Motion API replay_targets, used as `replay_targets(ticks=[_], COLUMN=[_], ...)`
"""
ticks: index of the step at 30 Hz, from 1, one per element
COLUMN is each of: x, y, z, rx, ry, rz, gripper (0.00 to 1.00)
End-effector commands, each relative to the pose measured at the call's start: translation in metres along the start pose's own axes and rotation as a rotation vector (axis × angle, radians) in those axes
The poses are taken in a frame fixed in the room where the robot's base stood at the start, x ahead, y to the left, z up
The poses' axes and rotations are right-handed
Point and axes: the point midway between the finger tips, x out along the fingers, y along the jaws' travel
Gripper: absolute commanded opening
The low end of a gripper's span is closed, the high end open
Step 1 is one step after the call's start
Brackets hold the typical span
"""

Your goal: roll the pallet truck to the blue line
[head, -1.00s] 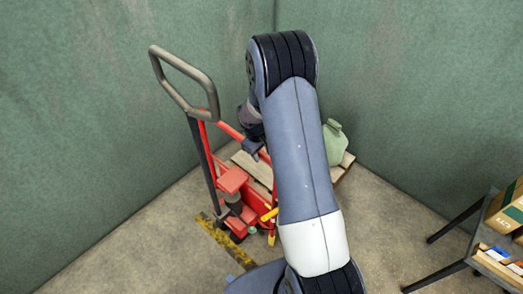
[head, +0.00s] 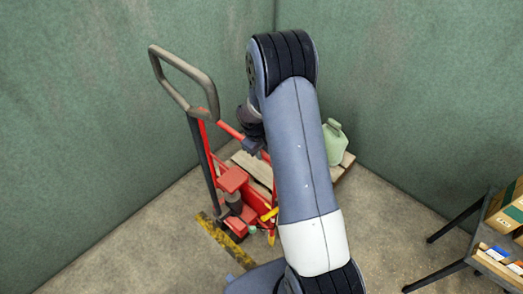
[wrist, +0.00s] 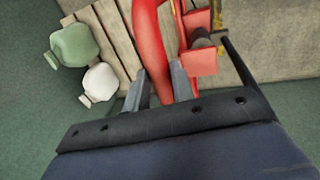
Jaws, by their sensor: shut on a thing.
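The red pallet truck (head: 233,181) stands near the corner, its grey loop handle (head: 211,93) raised at the left. It carries a wooden pallet (head: 250,164) with a green jug (head: 333,143) on it. The wrist view shows the green jug (wrist: 75,45), a white jug (wrist: 100,82) and the truck's curved red bar (wrist: 148,35). My gripper (wrist: 160,88) has a finger on each side of this bar and is shut on it. In the head view my arm hides part of the truck and pallet. I cannot make out a blue line.
A worn yellow and black stripe (head: 222,240) lies on the floor beside the truck's near end. Green walls close in behind and at the left. A dark-legged table (head: 452,267) with boxes stands at the right. Bare floor lies between it and my arm.

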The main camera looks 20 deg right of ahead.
Motion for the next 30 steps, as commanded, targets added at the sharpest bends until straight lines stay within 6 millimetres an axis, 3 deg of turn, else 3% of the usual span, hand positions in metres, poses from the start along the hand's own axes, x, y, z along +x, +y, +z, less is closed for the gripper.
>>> replay_targets(ticks=[5, 8, 24, 30], x=[-0.001, -0.003, -0.035, -0.045], y=[-0.013, -0.032, -0.196, -0.243], z=[0.0, 0.0, 0.002, 0.002], rx=[-0.002, -0.005, -0.009, -0.007], ry=[0.0, 0.0, -0.004, -0.004], rz=[-0.002, -0.004, -0.001, 0.004], gripper=[0.0, 0.0, 0.0, 0.0])
